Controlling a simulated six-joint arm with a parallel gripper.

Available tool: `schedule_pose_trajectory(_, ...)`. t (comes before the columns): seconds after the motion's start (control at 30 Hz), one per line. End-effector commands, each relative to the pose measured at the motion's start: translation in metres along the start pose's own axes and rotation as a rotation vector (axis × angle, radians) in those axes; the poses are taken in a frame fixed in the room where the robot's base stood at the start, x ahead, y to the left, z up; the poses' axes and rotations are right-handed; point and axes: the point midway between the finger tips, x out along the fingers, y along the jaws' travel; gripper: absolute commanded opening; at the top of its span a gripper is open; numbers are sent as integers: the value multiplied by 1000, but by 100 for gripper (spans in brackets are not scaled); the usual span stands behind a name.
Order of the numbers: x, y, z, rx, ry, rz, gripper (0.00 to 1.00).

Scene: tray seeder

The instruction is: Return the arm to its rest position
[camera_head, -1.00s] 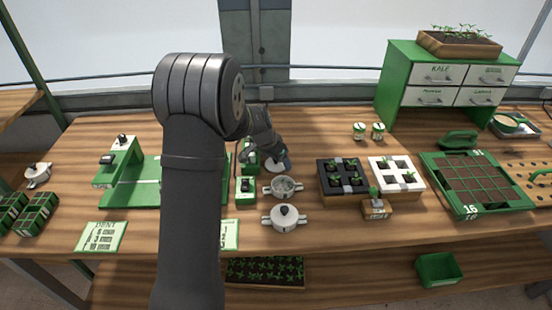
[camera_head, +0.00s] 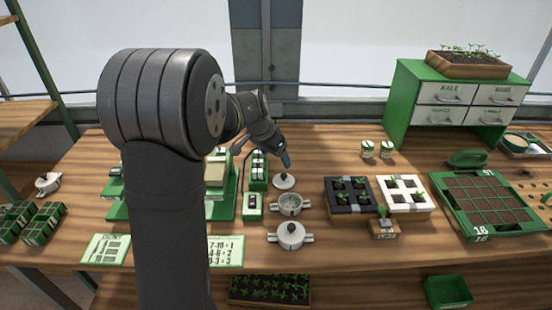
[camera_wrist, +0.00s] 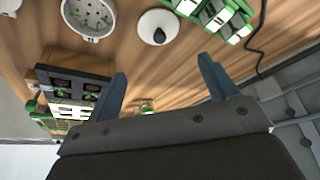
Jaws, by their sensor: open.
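My gripper (camera_head: 286,161) is in the air above the back middle of the wooden bench, just over a white lid with a dark knob (camera_head: 284,181). In the wrist view its two blue-grey fingers (camera_wrist: 165,92) stand wide apart with nothing between them. The lid also shows in the wrist view (camera_wrist: 144,30), lying on the bench apart from the fingers. My arm crosses the left middle of the head view and hides part of the green seeder (camera_head: 222,205).
An uncovered white pot (camera_head: 303,205) and a lidded pot (camera_head: 301,237) stand in front of the lid. A black planter (camera_head: 350,209) and a white planter (camera_head: 419,208) stand to the right. A green drawer cabinet (camera_head: 408,73) is at the back right.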

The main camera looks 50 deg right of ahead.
Motion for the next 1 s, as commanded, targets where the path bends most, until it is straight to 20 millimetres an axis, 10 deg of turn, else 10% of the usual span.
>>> schedule_pose_trajectory(0.43,15,1,0,1,-2,2,79)
schedule_pose_trajectory(1.0,121,1,0,0,-2,2,79)
